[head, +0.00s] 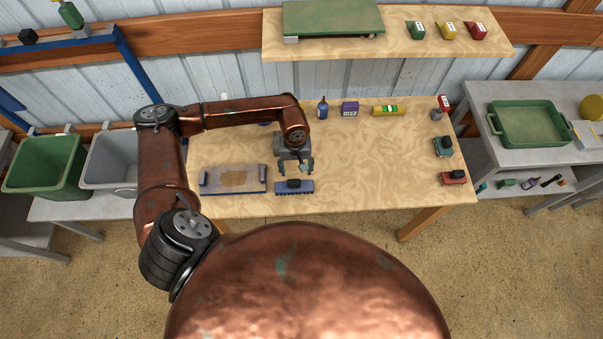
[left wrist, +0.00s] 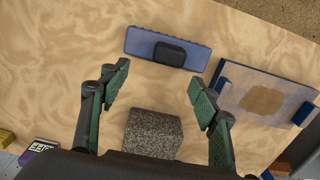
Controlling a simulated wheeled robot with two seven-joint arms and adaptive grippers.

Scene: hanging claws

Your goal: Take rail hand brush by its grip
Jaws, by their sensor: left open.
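The hand brush (head: 294,187) has a flat blue body and a raised black grip. It lies near the front edge of the wooden table (head: 385,185). In the left wrist view the brush (left wrist: 140,42) is beyond my fingertips, with its black grip (left wrist: 170,54) facing up. My left gripper (head: 294,168) is open and empty, just behind the brush in the head view. In the left wrist view its green-padded fingers (left wrist: 160,88) are spread wide, apart from the brush. My right gripper is not in view.
A grey speckled block (left wrist: 153,133) sits below the open fingers. A grey board with blue end blocks (head: 232,180) lies left of the brush. Bottles and boxes (head: 350,109) line the table's back, and small items (head: 453,177) its right edge. The middle right is clear.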

